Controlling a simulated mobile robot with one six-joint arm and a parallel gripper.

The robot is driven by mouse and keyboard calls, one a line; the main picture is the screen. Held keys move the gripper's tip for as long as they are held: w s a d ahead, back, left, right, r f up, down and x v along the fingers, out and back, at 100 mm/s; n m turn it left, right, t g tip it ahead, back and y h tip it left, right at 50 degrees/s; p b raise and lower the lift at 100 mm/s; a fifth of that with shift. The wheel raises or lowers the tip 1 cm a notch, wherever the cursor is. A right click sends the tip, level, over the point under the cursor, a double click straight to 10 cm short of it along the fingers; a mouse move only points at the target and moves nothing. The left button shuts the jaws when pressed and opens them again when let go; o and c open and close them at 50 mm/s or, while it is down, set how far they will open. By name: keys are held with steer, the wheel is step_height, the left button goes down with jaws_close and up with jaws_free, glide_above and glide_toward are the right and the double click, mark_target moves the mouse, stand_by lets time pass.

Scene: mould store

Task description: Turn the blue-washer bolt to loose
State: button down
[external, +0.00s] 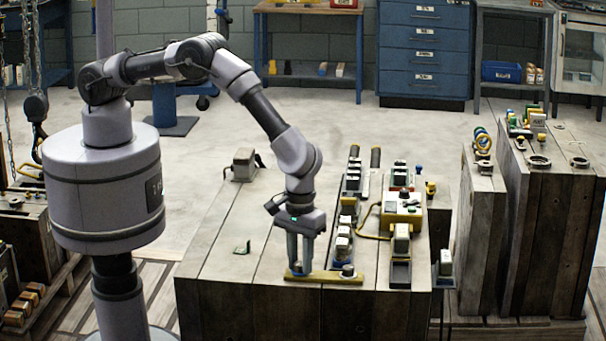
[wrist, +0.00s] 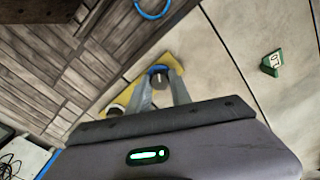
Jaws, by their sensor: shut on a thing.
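A yellow bar (external: 325,279) lies near the front edge of the wooden block top; it also shows in the wrist view (wrist: 196,60). The blue-washer bolt (wrist: 158,77) stands at one end of it, with its blue washer showing around its base. My gripper (external: 297,266) points down over the bar's left end in the external view. In the wrist view its two fingers (wrist: 163,82) are shut on the bolt's head. A second bolt (external: 347,270) stands at the bar's other end; the wrist view shows it lower left (wrist: 116,110). The fingers partly hide the held bolt.
Right of my gripper are a rail of dark-and-white parts (external: 343,235) and a yellow box (external: 401,213). The top's left part is mostly clear.

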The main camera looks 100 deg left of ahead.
steer(key=n, duration=0.3)
steer(key=shift+s+a+f+n, duration=0.15)
steer(key=shift+s+f+n, duration=0.05)
steer(key=shift+n, duration=0.1)
steer(key=shift+n+p, duration=0.4)
steer(key=shift+n, duration=1.5)
steer(key=c, duration=1.2)
jaws_free()
steer(key=shift+o, duration=0.2)
steer(key=shift+r, duration=0.1)
steer(key=shift+w, duration=0.1)
